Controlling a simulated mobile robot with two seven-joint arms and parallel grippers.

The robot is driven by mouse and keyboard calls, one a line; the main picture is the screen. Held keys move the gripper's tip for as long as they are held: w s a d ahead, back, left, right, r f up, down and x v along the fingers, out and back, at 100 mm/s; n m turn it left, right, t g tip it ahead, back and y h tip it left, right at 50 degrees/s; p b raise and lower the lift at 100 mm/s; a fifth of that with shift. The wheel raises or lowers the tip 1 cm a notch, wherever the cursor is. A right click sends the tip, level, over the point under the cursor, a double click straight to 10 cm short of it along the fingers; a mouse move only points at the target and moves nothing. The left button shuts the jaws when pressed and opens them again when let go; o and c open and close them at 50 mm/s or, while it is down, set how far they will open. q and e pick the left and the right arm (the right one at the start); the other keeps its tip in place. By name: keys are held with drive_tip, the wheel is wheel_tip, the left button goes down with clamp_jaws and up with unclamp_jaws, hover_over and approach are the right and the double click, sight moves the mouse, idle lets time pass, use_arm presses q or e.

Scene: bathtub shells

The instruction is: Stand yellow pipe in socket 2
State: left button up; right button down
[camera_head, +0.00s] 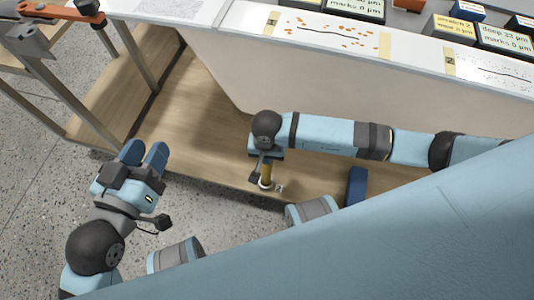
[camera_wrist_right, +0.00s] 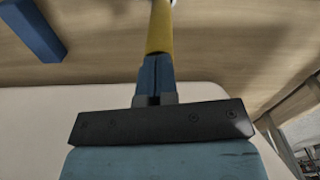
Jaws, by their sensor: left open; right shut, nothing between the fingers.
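The yellow pipe (camera_head: 266,172) shows below my right gripper (camera_head: 265,155), its lower end at a pale ring (camera_head: 266,185) on the wooden shelf. It looks roughly upright; whether it is seated in a socket I cannot tell. In the right wrist view, my right gripper's blue fingers (camera_wrist_right: 155,75) are closed together, and the yellow pipe (camera_wrist_right: 160,28) extends beyond their tips. Whether they touch it is unclear. A small pale label (camera_head: 280,188) lies beside the ring; its number is unreadable. My left gripper (camera_head: 143,155) is open and empty, over the floor at the left.
A blue block (camera_head: 356,186) is on the shelf right of the pipe; it also shows in the right wrist view (camera_wrist_right: 35,30). A pale panel (camera_head: 310,95) rises behind to a counter with signs (camera_head: 455,28). Metal posts (camera_head: 145,58) stand at the left. The shelf's left part is clear.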

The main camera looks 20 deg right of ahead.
drive_tip(key=shift+f, duration=0.4)
idle(0.4)
drive_tip(key=shift+r+p, duration=1)
drive_tip(key=shift+r, duration=0.55)
drive_tip(key=shift+f, duration=0.1)
